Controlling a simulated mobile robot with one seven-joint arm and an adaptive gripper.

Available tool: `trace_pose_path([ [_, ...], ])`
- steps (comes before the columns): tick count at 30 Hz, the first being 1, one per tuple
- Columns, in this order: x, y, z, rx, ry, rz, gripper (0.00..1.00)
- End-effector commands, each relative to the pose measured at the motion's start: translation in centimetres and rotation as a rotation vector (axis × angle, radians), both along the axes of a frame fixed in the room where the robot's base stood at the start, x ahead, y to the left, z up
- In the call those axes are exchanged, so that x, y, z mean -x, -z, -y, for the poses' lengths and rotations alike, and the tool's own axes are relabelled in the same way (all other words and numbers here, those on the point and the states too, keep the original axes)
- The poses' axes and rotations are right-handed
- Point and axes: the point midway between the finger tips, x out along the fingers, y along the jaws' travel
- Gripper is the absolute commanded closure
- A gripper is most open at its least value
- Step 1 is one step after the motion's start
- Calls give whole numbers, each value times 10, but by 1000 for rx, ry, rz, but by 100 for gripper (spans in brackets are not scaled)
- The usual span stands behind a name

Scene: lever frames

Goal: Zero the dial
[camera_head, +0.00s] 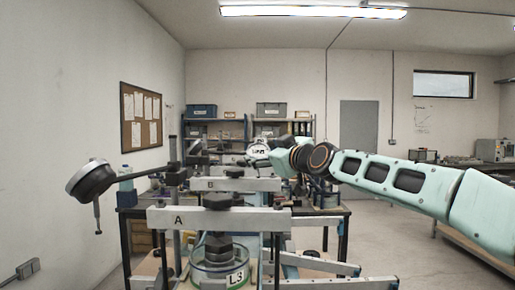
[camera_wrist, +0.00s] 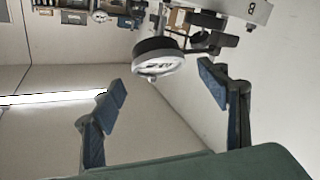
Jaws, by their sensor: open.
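A dark round dial gauge (camera_head: 91,180) sticks out to the left of the lever frames on a thin bar, its face turned away and a short stem below it. A second round dial with a pale face (camera_head: 258,150) shows farther back, just left of my wrist. In the wrist view a dial gauge (camera_wrist: 158,62) with a white face and dark rim appears between my fingers, beyond the tips; its reading is too small to tell. I cannot tell which dial this is. My gripper (camera_wrist: 162,88) is open and empty, both blue-padded fingers apart. My fingertips are not clear in the head view.
Frame A's beam (camera_head: 220,219) stands nearest, with frame B's beam (camera_head: 235,184) behind it. A clear jar (camera_head: 219,262) marked L3 holds dark weights under frame A. Metal bars (camera_head: 345,284) stick out at the lower right. Open floor lies right of the table.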

Motion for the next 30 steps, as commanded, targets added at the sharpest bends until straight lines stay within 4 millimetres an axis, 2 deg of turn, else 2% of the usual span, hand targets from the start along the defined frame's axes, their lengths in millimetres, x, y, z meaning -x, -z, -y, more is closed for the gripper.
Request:
trace_pose_path([
  [15, -39, -1, -20, -1, -1, -1, 32],
  [28, -43, 0, -22, 0, 0, -1, 32],
  [30, -43, 0, -22, 0, 0, -1, 40],
])
